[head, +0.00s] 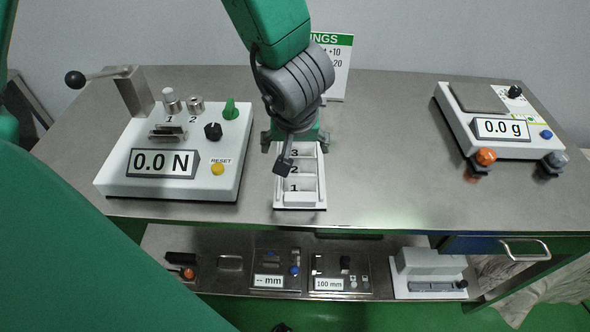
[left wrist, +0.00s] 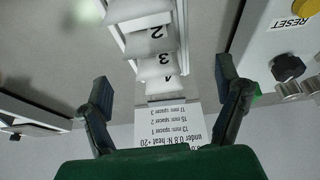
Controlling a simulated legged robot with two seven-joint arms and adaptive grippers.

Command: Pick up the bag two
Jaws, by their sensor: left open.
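A narrow white rack (head: 279,190) stands mid-table, with labels 1, 2 and 3 running away from me. In the left wrist view the rack (left wrist: 187,55) appears upside down, with pale, pillow-like bags beside the labels. The bag by label 2 (left wrist: 146,43) is there; I cannot tell for certain which bag each label belongs to. My left gripper (head: 295,140) is open and empty above the rack's far end. Its spread fingers (left wrist: 164,80) flank the rack's far part in the left wrist view, touching nothing. The gripper and wrist partly hide the rack in the head view. My right gripper is not in view.
A force tester (head: 117,185) reading 0.0 N stands left, with a lever and knobs. A scale (head: 462,125) reading 0.0 g stands at the far right. A settings sign (head: 340,80) stands behind the rack. Table around the rack is clear. A lower shelf holds several devices.

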